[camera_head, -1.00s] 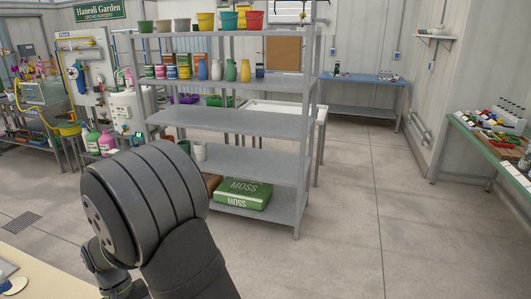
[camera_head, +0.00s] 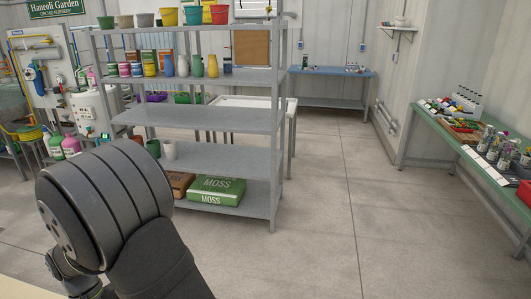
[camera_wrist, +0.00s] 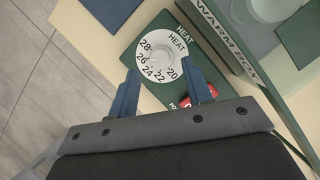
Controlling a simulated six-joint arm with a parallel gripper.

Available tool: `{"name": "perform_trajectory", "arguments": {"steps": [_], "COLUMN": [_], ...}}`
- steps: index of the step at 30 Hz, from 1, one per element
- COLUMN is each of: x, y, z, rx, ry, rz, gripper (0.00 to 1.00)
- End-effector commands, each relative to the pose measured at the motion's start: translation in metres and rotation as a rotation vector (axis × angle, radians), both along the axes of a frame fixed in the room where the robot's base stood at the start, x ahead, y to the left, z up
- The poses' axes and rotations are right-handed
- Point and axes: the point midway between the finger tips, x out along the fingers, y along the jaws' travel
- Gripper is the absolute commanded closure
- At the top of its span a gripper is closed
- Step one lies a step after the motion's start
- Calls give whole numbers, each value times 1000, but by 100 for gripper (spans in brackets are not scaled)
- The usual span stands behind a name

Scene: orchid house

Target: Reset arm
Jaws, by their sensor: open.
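In the wrist view my gripper (camera_wrist: 163,95) is open, its two blue fingers apart with nothing between them. Beyond the fingertips is a white heat dial (camera_wrist: 163,56) with numbers from 20 to 28, set on a dark green panel (camera_wrist: 134,58). A red button (camera_wrist: 205,97) on the panel is partly hidden behind the right finger. In the head view my dark grey arm fills the lower left; the gripper itself does not show there.
A box marked WARM BOX (camera_wrist: 225,38) stands beside the panel. A grey metal shelf (camera_head: 205,118) holds pots, bottles and moss bags. A green table (camera_head: 455,140) with bottles is at the right. The tiled floor (camera_head: 350,230) between is clear.

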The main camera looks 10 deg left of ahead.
Motion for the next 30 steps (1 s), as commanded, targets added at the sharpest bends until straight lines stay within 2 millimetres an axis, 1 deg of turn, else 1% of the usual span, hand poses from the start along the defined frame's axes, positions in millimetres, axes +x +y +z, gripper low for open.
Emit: {"name": "perform_trajectory", "arguments": {"steps": [1,6,21,22,24,30], "x": [2,9,27,25,22,14], "y": [4,16,47,43,37,24], "z": [10,42,132,121,107,69], "rx": [4,3,1,-6,-6,-6], "ry": [-1,-1,0,2,2,2], "rz": [0,0,0,0,0,0], "gripper": [54,54,54,54,54,54]}}
